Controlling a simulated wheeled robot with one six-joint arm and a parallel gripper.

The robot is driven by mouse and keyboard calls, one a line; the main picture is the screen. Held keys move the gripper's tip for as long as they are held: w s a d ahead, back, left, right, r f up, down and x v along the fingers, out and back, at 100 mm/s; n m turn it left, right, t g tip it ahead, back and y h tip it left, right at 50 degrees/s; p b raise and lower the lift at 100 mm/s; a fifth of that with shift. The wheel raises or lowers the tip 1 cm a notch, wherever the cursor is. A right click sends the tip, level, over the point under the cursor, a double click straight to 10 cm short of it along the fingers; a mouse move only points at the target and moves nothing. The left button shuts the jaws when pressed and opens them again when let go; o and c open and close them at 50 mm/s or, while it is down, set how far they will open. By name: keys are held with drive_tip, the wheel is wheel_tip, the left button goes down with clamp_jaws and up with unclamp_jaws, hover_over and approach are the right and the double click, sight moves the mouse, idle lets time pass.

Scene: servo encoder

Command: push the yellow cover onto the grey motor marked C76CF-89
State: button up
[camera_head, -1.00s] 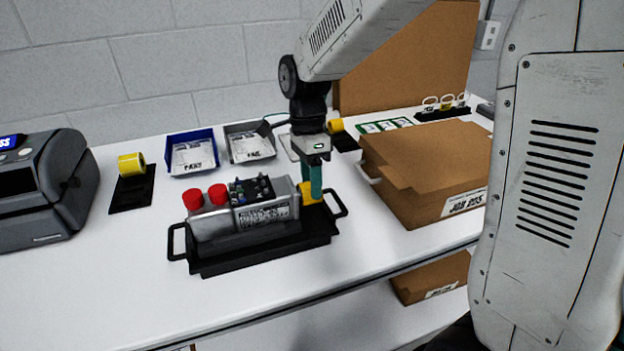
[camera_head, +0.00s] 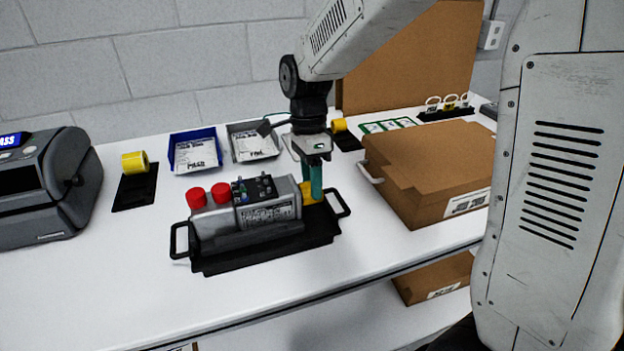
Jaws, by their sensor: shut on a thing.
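The grey motor (camera_head: 275,213) lies in a black tray (camera_head: 262,256) with two side handles; its label is too small to read. The yellow cover (camera_head: 312,190) is at the motor's right end. My gripper (camera_head: 315,190) points down at that end, with its teal fingers shut on the yellow cover. The fingers hide part of the cover, so I cannot tell how far it sits on the motor. Two red caps (camera_head: 210,195) stand at the left end, beside a dark block with small coloured parts (camera_head: 252,189).
A cardboard box (camera_head: 430,165) stands close to the right of the tray. A blue bin (camera_head: 195,152) and a grey bin (camera_head: 252,143) are behind. A yellow roll (camera_head: 135,162) and a dark printer (camera_head: 48,187) are at left. The front of the white table (camera_head: 130,290) is clear.

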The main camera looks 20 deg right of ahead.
drive_tip(key=shift+a, duration=0.1)
drive_tip(key=o, duration=1)
drive_tip(key=shift+o, duration=0.2)
drive_tip(key=shift+r, duration=0.1)
drive_tip(key=r+n, duration=0.4)
drive_tip(key=d+r+n, duration=0.1)
drive_tip(key=r, duration=0.1)
drive_tip(key=shift+s+n, duration=0.25)
drive_tip(key=shift+n, duration=0.15)
drive_tip(key=s+d+r+n+t, duration=0.1)
drive_tip(key=s+d+n, duration=0.1)
drive_tip(key=s+n, duration=0.2)
drive_tip(key=s+d+r+n+t, duration=0.1)
drive_tip(key=s+d+n, duration=0.2)
drive_tip(key=s, duration=0.7)
drive_tip(key=s+d+r+n+t, duration=0.1)
drive_tip(key=s+d+n+t, duration=0.1)
drive_tip(key=s+n, duration=0.3)
drive_tip(key=s, duration=0.3)
drive_tip(key=shift+d+r, duration=0.25)
drive_tip(key=shift+d, duration=0.05)
